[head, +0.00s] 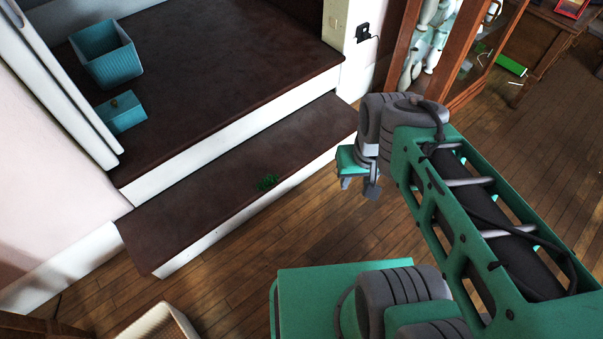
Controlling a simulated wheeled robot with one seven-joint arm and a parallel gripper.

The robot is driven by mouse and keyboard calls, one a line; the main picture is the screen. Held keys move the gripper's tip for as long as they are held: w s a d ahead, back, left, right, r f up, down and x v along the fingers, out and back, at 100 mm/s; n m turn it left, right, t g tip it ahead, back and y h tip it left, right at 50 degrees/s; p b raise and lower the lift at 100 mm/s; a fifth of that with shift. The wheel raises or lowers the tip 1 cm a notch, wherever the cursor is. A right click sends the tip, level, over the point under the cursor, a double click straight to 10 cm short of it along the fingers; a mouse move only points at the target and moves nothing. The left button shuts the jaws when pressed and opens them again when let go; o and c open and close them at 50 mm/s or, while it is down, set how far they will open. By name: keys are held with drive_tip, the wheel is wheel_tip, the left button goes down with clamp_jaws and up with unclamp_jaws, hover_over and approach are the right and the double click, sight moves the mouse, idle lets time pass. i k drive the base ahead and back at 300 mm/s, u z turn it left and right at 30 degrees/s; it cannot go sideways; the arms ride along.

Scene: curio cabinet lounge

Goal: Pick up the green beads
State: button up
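The green beads (268,182) lie in a small heap on the lower dark step (200,213), close to its front edge. My gripper (358,187) hangs to the right of the beads, past the step's edge and over the wooden floor. Its two grey fingers point down and appear apart, with nothing seen between them. A clear gap separates the gripper from the beads.
A teal basket (106,57) and a teal box (122,113) stand on the upper step (215,70). A wooden glass cabinet (445,50) is behind my arm. A pale woven basket (160,322) stands at the bottom. Bare floor (235,255) lies before the steps.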

sight(266, 183)
drive_tip(key=z, duration=0.1)
drive_tip(key=i, duration=0.95)
drive_tip(key=u, duration=2.9)
